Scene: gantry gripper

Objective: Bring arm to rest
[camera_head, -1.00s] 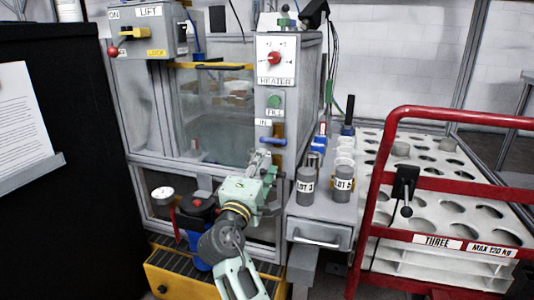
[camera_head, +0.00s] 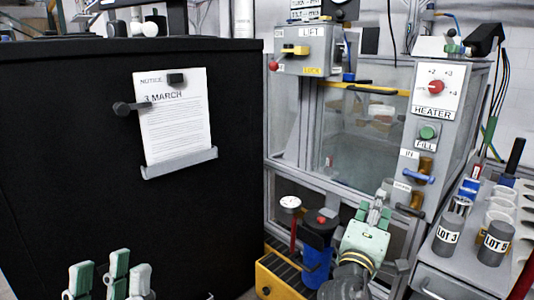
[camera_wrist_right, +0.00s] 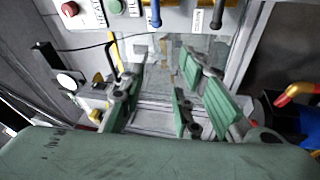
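My right gripper (camera_head: 375,208) is pale green and stands low in front of the machine, left of the heater column. The right wrist view shows its fingers (camera_wrist_right: 160,88) spread apart with nothing between them. My left gripper (camera_head: 108,280) shows at the bottom left edge of the head view, in front of the black cabinet. Its green and white fingers point up and stand apart, and no object shows between them. The rest of the left arm is out of frame.
The black cabinet (camera_head: 70,150) holds a notice (camera_head: 175,120). The heater column (camera_head: 432,95), blue canister (camera_head: 318,262) and yellow-edged step (camera_head: 275,275) stand around my right gripper. Cylinders marked LOT 3 (camera_head: 447,237) and LOT 5 (camera_head: 494,246) stand on the shelf at right.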

